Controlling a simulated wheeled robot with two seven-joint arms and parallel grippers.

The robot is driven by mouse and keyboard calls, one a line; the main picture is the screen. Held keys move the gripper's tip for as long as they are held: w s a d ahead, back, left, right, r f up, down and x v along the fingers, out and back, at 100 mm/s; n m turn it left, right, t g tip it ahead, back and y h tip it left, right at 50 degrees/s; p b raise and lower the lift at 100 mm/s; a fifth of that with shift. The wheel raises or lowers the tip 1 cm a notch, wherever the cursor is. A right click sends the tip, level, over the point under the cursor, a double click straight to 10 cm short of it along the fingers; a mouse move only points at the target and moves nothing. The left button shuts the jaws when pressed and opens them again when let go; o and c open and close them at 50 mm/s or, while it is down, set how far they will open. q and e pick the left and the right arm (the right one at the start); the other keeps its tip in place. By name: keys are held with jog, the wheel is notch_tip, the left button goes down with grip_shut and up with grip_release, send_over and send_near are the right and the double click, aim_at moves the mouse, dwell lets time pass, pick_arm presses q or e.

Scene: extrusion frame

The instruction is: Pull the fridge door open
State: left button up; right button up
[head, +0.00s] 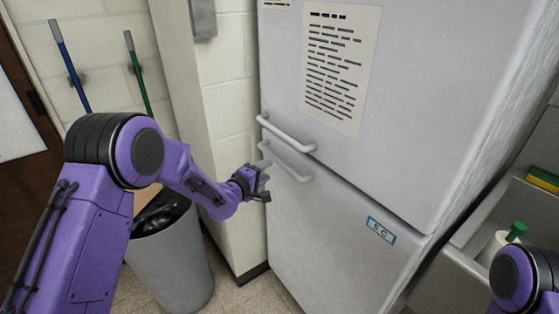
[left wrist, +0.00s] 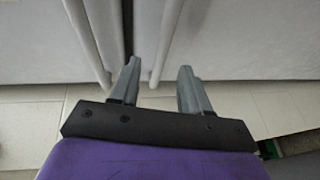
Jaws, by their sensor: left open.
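The white fridge (head: 330,185) has an upper door and a lower door, both closed, with a seam between them. The upper door's bar handle (head: 287,134) and the lower door's bar handle (head: 287,163) sit close together near the left edge. My left gripper (head: 264,178) is open and empty, just below the left end of the lower handle. In the left wrist view its two fingers (left wrist: 158,78) are apart. One handle (left wrist: 166,40) appears between the fingertips and the other handle (left wrist: 88,40) lies to their left. I cannot tell whether anything touches. My right gripper is out of view.
A grey trash bin (head: 175,260) with a black bag stands below my left arm. A white block wall (head: 228,120) borders the fridge on the left. A sink counter (head: 480,215) with a green-topped bottle (head: 508,238) is at the right. Tiled floor (head: 258,293) shows in front.

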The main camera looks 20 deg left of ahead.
aim_at(278, 163)
pick_arm(q)
jog(key=p+x, duration=0.1)
jog(key=x, duration=0.4)
jog(key=p+x, duration=0.1)
jog(key=x, duration=0.3)
jog(key=shift+w+f, duration=0.3)
jog(key=shift+w, duration=0.1)
grip_shut()
